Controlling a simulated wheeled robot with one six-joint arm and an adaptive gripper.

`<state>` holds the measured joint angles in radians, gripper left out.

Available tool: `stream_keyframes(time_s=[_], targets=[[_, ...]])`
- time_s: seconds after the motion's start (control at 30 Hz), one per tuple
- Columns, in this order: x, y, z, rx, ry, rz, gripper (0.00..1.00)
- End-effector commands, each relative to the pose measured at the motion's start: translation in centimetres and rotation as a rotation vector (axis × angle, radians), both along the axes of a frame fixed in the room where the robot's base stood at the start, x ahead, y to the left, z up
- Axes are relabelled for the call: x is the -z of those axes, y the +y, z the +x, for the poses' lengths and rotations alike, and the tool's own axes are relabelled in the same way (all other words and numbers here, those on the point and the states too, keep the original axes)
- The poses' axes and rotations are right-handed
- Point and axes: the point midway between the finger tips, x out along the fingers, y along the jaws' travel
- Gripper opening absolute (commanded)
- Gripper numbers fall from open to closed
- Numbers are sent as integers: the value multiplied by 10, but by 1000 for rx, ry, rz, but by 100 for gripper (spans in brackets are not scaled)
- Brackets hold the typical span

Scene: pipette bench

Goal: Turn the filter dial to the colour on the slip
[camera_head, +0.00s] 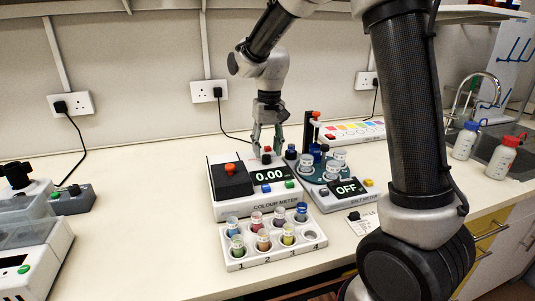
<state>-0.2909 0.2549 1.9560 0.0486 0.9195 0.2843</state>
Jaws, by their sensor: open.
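The white colour meter (222,203) stands in the middle of the bench, its display reading 0.00. A small dark knob (266,159) with a red spot above it sits at its back right; it may be the filter dial, but its setting is too small to read. My gripper (267,146) points down just above and around that knob, fingers apart. I cannot tell whether they touch it. A pale card (363,222), perhaps the slip, lies in front of the salt meter; its marking is unreadable and my arm partly covers that area.
The salt meter (347,197) reads OFF and stands to the right, with several cups on it. A white rack (270,264) of coloured vials is in front. A colour strip (353,132) lies behind. Bottles (465,141) stand by the sink. The bench at left centre is clear.

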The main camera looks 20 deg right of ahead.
Motion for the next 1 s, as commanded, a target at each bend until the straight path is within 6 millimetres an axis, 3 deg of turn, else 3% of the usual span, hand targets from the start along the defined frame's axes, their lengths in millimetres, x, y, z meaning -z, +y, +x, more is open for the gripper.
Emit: stream_keyframes(time_s=[0.2, 0.47, 0.57, 0.73, 1.0], targets=[[23, 1, 0, -1, 1, 0, 46], [25, 1, 0, -1, -1, 0, 46], [25, 1, 0, -1, -1, 0, 33], [25, 1, 0, -1, -1, 0, 2], [25, 1, 0, -14, -1, 0, 0]])
